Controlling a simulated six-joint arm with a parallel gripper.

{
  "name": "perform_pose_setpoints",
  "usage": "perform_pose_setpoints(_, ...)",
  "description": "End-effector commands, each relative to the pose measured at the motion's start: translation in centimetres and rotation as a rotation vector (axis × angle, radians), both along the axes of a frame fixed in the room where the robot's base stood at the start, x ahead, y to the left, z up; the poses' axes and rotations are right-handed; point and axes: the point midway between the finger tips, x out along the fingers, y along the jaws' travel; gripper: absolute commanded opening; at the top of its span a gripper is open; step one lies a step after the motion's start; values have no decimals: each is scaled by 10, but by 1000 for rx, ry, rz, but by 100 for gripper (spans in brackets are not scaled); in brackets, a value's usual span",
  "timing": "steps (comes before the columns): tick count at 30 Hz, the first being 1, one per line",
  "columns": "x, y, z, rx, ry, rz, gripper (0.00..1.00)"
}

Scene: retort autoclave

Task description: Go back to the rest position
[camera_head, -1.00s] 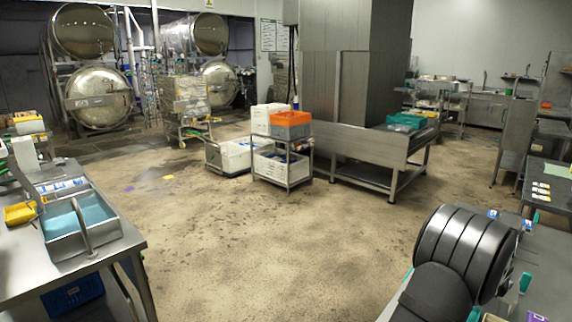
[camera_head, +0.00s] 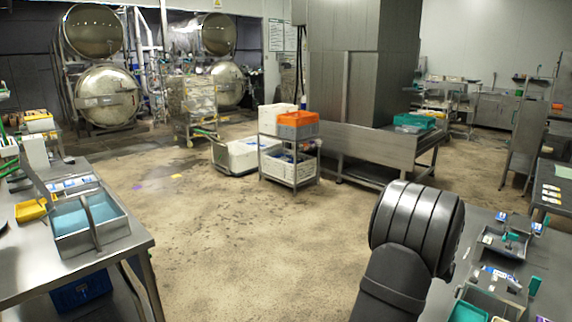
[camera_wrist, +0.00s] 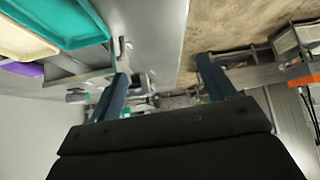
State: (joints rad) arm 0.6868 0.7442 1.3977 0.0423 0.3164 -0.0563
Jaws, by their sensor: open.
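My gripper (camera_wrist: 163,90) shows in the wrist view with its two dark blue fingers spread wide apart and nothing between them. In the head view my dark arm rises at the lower right, in front of the right-hand steel table (camera_head: 470,255); the gripper itself cannot be made out there. The wrist view looks past the fingers at a tilted scene, with the steel table edge (camera_wrist: 172,45) and the floor (camera_wrist: 225,25) beyond.
The right-hand table bears a steel tray (camera_head: 504,243), a teal bin (camera_head: 467,312) and small teal items. At left, another table holds a blue-lined steel tray (camera_head: 90,220) and a yellow bin (camera_head: 31,210). A cart with an orange crate (camera_head: 297,125) stands mid-room. Open floor (camera_head: 240,240) lies between.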

Motion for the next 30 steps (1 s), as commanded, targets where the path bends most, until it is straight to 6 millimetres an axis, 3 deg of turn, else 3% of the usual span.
perform_pose_setpoints(9, 22, 62, 4, 0, 2, 36, 76)
perform_pose_setpoints(10, 21, 61, 3, 1, 2, 32, 76)
perform_pose_setpoints(12, 15, 41, 2, 1, 0, 16, 76)
perform_pose_setpoints(30, -34, -70, -3, -1, -2, -36, 76)
